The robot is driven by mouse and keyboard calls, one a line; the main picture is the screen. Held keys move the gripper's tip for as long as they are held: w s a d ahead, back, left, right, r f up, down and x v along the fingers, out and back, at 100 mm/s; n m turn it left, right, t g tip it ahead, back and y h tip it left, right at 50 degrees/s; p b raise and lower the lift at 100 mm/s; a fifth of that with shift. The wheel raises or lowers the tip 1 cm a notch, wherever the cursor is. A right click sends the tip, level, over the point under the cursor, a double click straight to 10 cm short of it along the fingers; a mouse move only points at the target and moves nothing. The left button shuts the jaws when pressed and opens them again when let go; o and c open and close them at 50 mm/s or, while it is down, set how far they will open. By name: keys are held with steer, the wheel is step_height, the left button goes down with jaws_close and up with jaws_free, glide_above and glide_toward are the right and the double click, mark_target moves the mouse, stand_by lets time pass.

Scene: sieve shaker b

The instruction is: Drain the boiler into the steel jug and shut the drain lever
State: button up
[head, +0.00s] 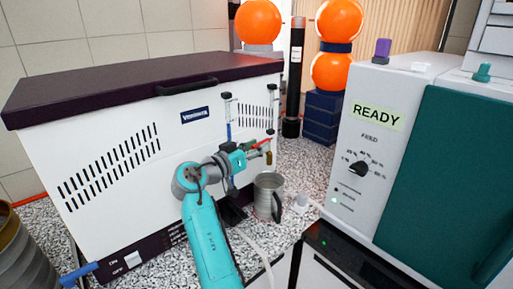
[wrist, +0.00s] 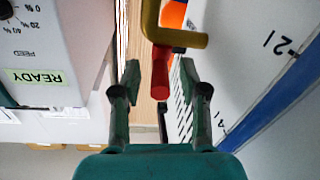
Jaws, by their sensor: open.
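The boiler (head: 110,160) is a white box with a dark lid at the left of the head view. Its brass drain tap (head: 268,157) has a red lever (head: 262,142) and hangs over the steel jug (head: 268,190), which stands upright on the counter. My gripper (head: 248,149) is at the tap. In the wrist view, the open gripper (wrist: 160,68) has the red lever (wrist: 160,76) between its fingers, with a gap on each side. The brass tap body (wrist: 181,40) lies just beyond. I cannot see any stream or the jug's contents.
A blue sight tube (head: 229,130) is on the boiler front beside my gripper; its blue column also shows in the wrist view (wrist: 262,105). A machine with a READY label (head: 377,116) stands at the right. Orange balls (head: 340,70) are stacked behind.

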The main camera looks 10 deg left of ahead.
mark_target(255, 146)
step_height(255, 146, up, 10)
steer(key=shift+f, duration=0.1)
stand_by(0.4)
steer(key=shift+c, duration=1.3)
steer(key=n, duration=0.1)
steer(key=s+f+n, duration=0.1)
steer(key=shift+a+n+y, duration=0.15)
steer(key=shift+n+y, duration=0.25)
steer(key=s+a+f+n+y, duration=0.1)
steer(key=s+f+n+y, duration=0.25)
steer(key=n, duration=0.75)
steer(key=s+a+f+n+y, duration=0.1)
steer(key=s+f+n+y, duration=0.3)
steer(key=n, duration=0.8)
steer(key=w+d, duration=0.1)
steer(key=w, duration=0.2)
steer(key=w+f+h, duration=0.1)
steer(key=w, duration=0.2)
steer(key=w+d+h, duration=0.1)
steer(key=w, duration=0.2)
steer(key=shift+d+f, duration=0.15)
steer(key=shift+d, duration=0.15)
steer(key=shift+h, duration=0.25)
jaws_close()
